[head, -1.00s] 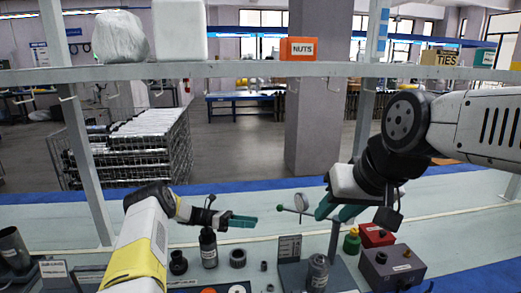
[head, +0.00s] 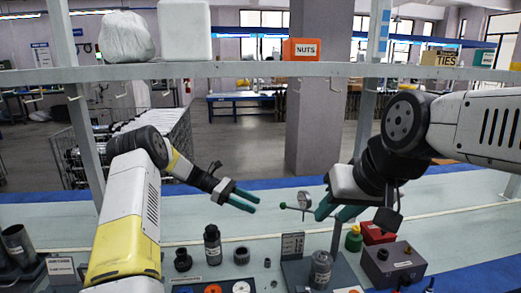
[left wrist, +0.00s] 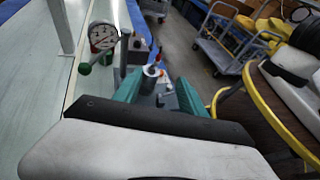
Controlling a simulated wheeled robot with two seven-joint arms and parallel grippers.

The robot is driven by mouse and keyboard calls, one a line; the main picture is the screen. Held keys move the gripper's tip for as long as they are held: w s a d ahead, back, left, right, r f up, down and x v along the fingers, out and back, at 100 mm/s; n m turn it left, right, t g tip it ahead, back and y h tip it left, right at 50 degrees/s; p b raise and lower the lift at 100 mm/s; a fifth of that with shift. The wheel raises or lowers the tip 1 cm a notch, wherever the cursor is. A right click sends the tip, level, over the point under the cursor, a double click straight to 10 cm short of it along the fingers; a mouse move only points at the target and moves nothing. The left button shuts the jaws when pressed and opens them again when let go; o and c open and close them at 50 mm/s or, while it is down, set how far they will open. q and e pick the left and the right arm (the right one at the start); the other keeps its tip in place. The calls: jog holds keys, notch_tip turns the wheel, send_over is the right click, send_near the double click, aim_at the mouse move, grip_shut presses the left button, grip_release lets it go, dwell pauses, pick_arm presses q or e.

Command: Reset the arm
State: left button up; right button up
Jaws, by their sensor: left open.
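My left gripper (head: 245,200) is above the bench, left of the gauge, with its teal fingers apart and nothing between them. In the left wrist view its fingers (left wrist: 160,92) stand apart at both sides. My right gripper (head: 338,212) hangs beside the round gauge (head: 304,199), its teal fingers apart; whether it touches the gauge fitting is unclear. The gauge has a green-ended lever (head: 283,206) and also shows in the left wrist view (left wrist: 103,36).
Black fittings (head: 183,260) and a ring (head: 242,256) stand by the bottle. A grey box (head: 393,264), red box (head: 376,233) and green bottle (head: 354,239) stand at right. A shelf (head: 230,70) crosses above, with posts. Bench between the grippers is mostly clear.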

pick_arm(q)
jog(key=s+a+r+m+t+y, duration=0.35)
jog(key=s+r+m+y, duration=0.4)
jog(key=s+r, duration=0.85)
jog(key=s+a+r+m+t+y, duration=0.1)
jog(key=s+a+m+t+y, duration=0.1)
jog(key=s, duration=0.6)
jog(key=s+a+r+m+t+y, duration=0.2)
jog(key=s+a+m+t, duration=0.2)
jog(key=s+m, duration=0.3)
jog(key=shift+s+a+r, duration=0.3)
jog(key=shift+s+a, duration=0.2)
jog(key=shift+s, duration=0.55)
